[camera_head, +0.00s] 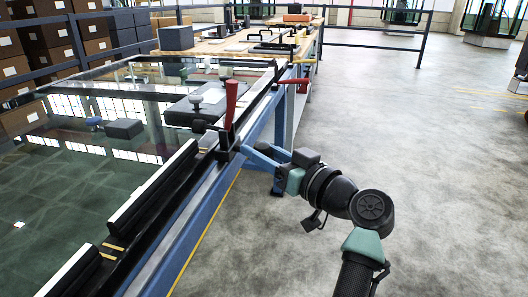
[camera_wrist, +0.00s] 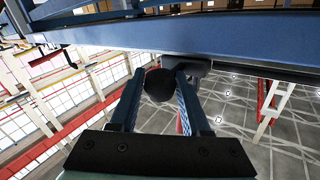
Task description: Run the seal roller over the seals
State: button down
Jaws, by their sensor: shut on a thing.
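My gripper (camera_head: 246,152) is beside the right edge of the glass-topped trolley, its blue fingers reaching left to a black part at the edge. In the wrist view the fingers (camera_wrist: 158,78) close on a dark rounded piece (camera_wrist: 158,88), which I take to be the seal roller; most of it is hidden. An upright red handle (camera_head: 231,98) on a black base stands right at the fingertips; I cannot tell whether it belongs to the held piece. Black seal strips (camera_head: 152,190) with pale tops lie along the glass edge, the near one (camera_head: 75,275) close to the camera.
The reflective glass pane (camera_head: 60,190) fills the left. A grey pad with a pale knob (camera_head: 196,99) lies on it. A second red lever (camera_head: 294,82) lies farther along the edge. A wooden bench (camera_head: 225,44) stands behind. The floor at right (camera_head: 450,180) is clear.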

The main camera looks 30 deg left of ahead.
dwell(0.3)
jog(key=shift+c, duration=1.9)
grip_release()
jog(key=p+v, duration=0.3)
jog(key=v, duration=1)
jog(key=shift+w, duration=0.1)
